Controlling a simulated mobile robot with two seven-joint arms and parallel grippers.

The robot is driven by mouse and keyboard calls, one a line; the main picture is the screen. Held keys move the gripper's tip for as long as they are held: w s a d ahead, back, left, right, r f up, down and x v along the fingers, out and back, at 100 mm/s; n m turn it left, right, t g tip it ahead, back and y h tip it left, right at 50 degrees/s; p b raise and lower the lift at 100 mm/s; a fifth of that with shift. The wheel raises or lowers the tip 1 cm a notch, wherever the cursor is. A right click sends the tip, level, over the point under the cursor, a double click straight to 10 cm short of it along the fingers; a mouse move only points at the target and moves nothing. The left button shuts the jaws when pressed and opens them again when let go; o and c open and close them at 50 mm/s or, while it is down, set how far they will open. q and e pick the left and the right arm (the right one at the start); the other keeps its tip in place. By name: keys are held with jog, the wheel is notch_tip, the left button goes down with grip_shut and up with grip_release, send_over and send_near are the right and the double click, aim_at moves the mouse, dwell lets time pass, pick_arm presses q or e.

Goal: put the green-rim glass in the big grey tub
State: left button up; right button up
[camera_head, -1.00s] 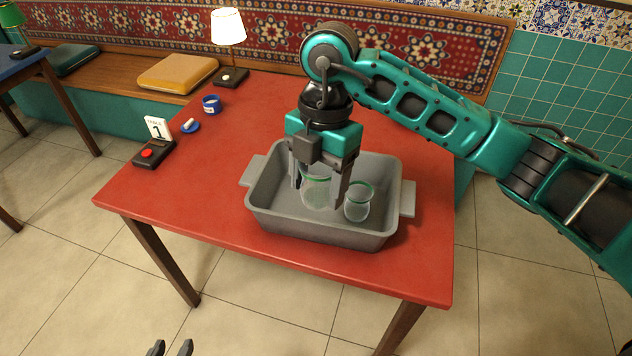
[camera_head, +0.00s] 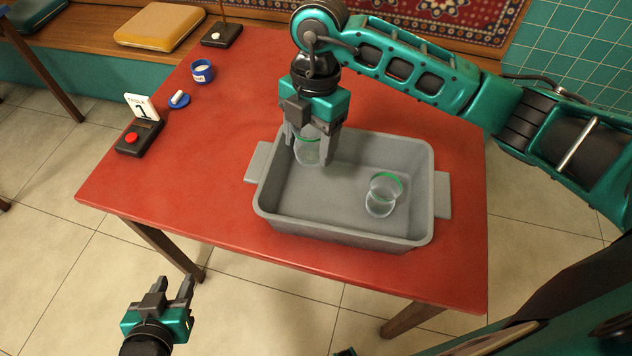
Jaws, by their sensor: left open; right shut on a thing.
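A clear glass with a green rim (camera_head: 307,151) is between the fingers of my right gripper (camera_head: 309,155), which is shut on it. The gripper points down over the back left part of the big grey tub (camera_head: 345,230), and the fingers partly hide the glass. I cannot tell whether that glass touches the tub floor. A second green-rim glass (camera_head: 382,196) stands in the tub, right of centre, apart from the gripper. My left gripper (camera_head: 175,283) is open and empty, low at the left, in front of the table.
The tub sits on a red table (camera_head: 190,180). A black box with a red button (camera_head: 132,138), a number card (camera_head: 141,106), a small blue dish (camera_head: 179,99) and a blue pot (camera_head: 202,72) stand at the table's left. The front left tabletop is clear.

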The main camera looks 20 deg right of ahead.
notch_tip(320, 180, down, 13)
jog(key=shift+f+b, duration=0.1)
jog(key=shift+b, duration=0.4)
jog(key=shift+f, duration=0.15)
jog(key=o, duration=1.2)
jog(key=r, duration=0.4)
jog(key=w+d+r, duration=0.1)
jog(key=r, duration=0.7)
jog(key=shift+w+d+r+p, duration=0.15)
jog(key=shift+d+p, duration=0.05)
jog(key=shift+p, duration=0.15)
